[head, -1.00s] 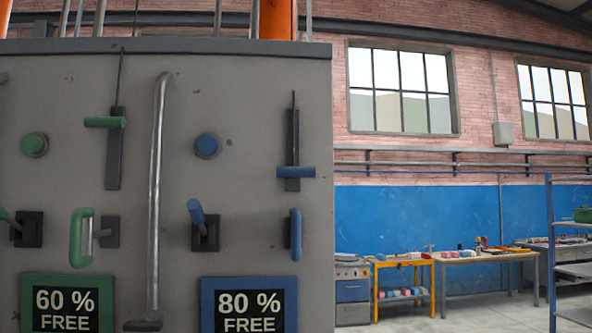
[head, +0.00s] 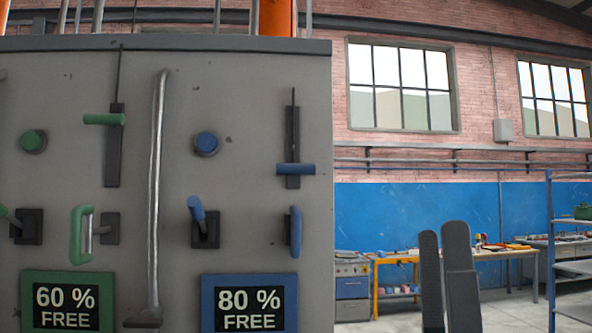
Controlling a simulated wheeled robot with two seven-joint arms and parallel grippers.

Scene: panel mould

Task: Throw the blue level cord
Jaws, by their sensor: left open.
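On the grey panel (head: 255,110), the blue column holds several blue controls. A blue crossbar handle (head: 295,169) sits across a dark upright slot, with a thin dark line like a cord above it. A blue lever (head: 197,209) tilts out of a dark square base. A blue upright handle (head: 296,232) is near the panel's right edge, and a round blue button (head: 206,143) is above the lever. My left gripper (head: 443,232) is open and empty, its two dark fingers pointing up, right of the panel and touching nothing visible. My right gripper is out of view.
A blue-framed "80 % FREE" sign (head: 248,303) is below the blue controls. Left of the metal bar (head: 155,190) are green controls and a "60 % FREE" sign (head: 66,305). Workbenches (head: 380,262) and a shelf rack (head: 551,230) stand far behind on the right.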

